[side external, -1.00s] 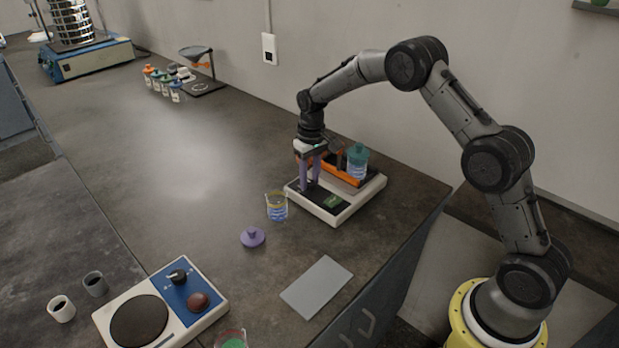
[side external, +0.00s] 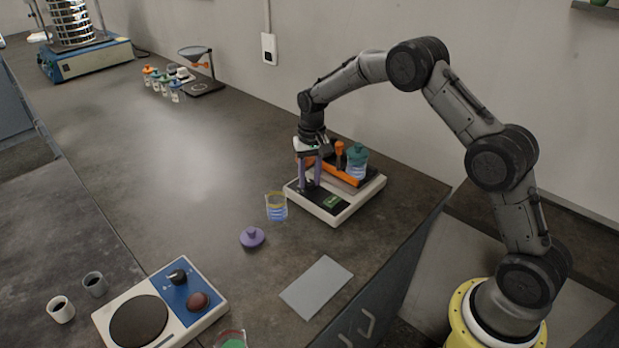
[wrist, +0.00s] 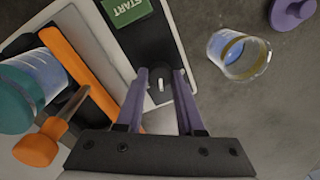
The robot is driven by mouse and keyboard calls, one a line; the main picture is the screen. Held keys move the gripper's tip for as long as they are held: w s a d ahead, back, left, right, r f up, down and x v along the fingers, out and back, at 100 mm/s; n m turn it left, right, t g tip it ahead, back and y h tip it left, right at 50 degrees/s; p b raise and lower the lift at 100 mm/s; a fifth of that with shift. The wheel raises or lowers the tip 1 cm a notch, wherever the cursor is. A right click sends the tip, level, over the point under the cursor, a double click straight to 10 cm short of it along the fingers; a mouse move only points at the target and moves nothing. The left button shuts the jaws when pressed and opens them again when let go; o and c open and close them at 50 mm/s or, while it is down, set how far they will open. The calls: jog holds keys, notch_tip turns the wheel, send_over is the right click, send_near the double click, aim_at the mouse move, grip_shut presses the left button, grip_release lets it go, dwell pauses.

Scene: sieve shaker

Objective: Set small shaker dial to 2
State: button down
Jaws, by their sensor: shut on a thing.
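The small shaker (side external: 345,213) is a white-based unit with a black front panel and a green START button (wrist: 126,10), which also shows in the side view (side external: 331,201). Its dial (wrist: 161,93) is dark with a white pointer mark. My gripper (wrist: 160,78) has two purple fingers pointing down over the panel, shut on the dial, one finger on each side. The side view shows my gripper (side external: 310,184) at the panel's left end. The dial's scale is not readable.
A teal-lidded jar (side external: 357,163) sits at the shaker's orange clamp bar, beside an orange knob (wrist: 38,148). A glass beaker (side external: 276,207) and purple lid (side external: 252,238) stand close in front. A hotplate (side external: 140,320) is at front left. The counter's middle is clear.

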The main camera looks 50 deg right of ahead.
aim_at(311, 181)
jog(key=shift+r, duration=0.1)
jog(key=c, duration=0.5)
grip_release()
jog(key=r, duration=1.3)
jog(key=shift+s+d+r, duration=0.1)
jog(key=shift+d+r, duration=0.1)
jog(key=shift+r, duration=0.15)
